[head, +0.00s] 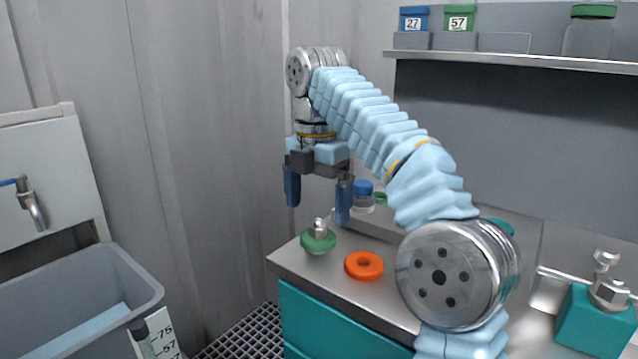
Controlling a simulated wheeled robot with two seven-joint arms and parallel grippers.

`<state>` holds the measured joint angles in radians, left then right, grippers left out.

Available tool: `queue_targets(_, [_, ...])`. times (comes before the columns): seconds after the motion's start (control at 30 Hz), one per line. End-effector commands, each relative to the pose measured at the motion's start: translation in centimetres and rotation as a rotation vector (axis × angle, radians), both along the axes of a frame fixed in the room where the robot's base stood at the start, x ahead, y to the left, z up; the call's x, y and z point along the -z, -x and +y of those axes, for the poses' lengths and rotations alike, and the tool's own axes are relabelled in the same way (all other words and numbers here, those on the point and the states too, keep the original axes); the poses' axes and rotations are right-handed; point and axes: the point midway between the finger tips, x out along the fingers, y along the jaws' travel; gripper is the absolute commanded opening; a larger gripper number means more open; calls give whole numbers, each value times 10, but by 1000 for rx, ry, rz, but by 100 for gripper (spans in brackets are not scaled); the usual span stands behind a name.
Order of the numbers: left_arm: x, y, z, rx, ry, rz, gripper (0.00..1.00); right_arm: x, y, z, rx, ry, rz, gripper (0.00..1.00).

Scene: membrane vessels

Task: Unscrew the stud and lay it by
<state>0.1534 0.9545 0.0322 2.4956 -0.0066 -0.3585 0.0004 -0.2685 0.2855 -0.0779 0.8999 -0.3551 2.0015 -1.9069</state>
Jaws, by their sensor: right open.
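A metal stud-like piece with a rounded top (319,227) stands upright in a round green base (318,242) near the left front corner of the bench. I cannot tell whether it is threaded in. Another metal fitting with a hex body (610,292) sits on a teal block (590,322) at the right. Which of the two is the stud is not clear. My right gripper (318,200) is open and empty, its two dark blue fingers pointing down above and slightly behind the green base, apart from it. My left gripper is not in view.
An orange ring (363,265) lies on the bench (337,284) right of the green base. A blue-capped jar (363,196) stands behind, partly hidden. My right arm covers the bench middle. A shelf (520,61) holds labelled containers. A grey basin (140,270) is at left.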

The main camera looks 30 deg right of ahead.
Motion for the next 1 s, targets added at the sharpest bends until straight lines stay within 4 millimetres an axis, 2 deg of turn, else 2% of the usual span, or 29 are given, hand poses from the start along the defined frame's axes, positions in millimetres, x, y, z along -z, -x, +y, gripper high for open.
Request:
queue_targets(0.13, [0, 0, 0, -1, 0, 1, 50, -3, 3, -1, 61, 0, 0, 100])
queue_targets(0.27, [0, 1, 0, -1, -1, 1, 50, -3, 3, -1, 238, 0, 0, 100])
queue_targets(0.97, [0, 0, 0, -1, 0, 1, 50, -3, 2, 0, 1721, 4, 1, 100])
queue_targets(1.0, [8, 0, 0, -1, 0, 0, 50, 7, 2, -1, 1753, 4, 2, 100])
